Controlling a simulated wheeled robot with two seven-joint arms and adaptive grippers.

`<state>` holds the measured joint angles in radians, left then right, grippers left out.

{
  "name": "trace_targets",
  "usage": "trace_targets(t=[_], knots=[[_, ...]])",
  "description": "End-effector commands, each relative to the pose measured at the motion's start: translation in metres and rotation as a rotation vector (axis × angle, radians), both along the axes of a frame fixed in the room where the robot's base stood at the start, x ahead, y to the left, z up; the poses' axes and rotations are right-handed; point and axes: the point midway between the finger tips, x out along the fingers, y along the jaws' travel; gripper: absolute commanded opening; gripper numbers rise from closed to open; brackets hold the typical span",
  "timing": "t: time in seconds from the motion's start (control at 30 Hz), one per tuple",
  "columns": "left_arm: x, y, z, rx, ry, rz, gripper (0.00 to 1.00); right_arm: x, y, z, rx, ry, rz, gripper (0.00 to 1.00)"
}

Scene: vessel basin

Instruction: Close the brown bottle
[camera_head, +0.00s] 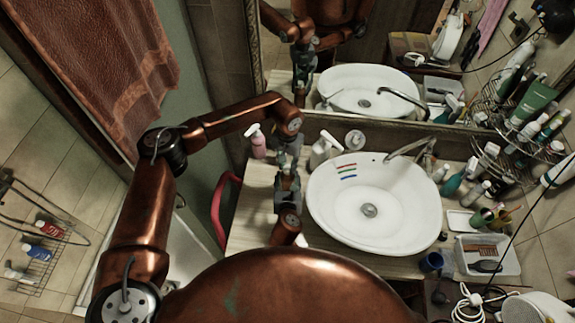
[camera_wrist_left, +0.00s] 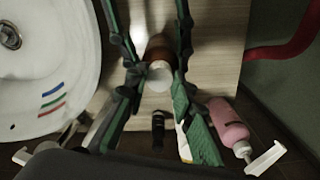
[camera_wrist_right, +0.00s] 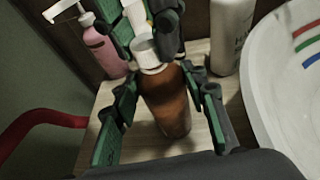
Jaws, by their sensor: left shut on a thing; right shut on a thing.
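The brown bottle (camera_wrist_right: 168,105) stands upright on the wooden counter, with a white cap or neck piece (camera_wrist_right: 147,52) at its top. In the left wrist view the brown bottle (camera_wrist_left: 159,47) shows beyond the round white top (camera_wrist_left: 158,74). My left gripper (camera_wrist_left: 159,82) is shut on the white piece at the top of the bottle. My right gripper (camera_wrist_right: 162,84) is shut on the bottle, with fingers at both sides. In the head view the grippers overlap and hide the bottle. I cannot tell whether the white piece is fully seated.
A white basin (camera_head: 330,215) stands right of the grippers. A red curved bar (camera_head: 220,205) runs along the counter's left side. Several toiletries crowd the far right.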

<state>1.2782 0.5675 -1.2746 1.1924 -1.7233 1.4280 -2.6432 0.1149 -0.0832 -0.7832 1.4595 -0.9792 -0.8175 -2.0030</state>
Motion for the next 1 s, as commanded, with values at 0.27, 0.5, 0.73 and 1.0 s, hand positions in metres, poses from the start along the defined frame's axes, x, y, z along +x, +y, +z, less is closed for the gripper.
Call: trace_targets(t=[0.27,0.5,0.73,1.0], knots=[[0.0004,0.0005,0.0001,0.0,0.0,-0.234,0.16,0.0001,-0.0006,0.0,0.0,0.0,-0.001,0.0],[0.0003,0.0006,0.0,0.001,0.0,-0.237,0.16,0.0002,-0.0007,0.0,0.0,0.0,-0.001,0.0],[0.0003,0.0006,0.0,0.0,0.0,-0.236,0.36,0.0001,-0.0006,-0.0001,0.0,0.0,-0.001,0.0],[0.0002,0.0003,-0.0001,0.0,0.0,-0.236,0.4,0.0001,-0.0005,0.0,0.0,0.0,-0.001,0.0]])
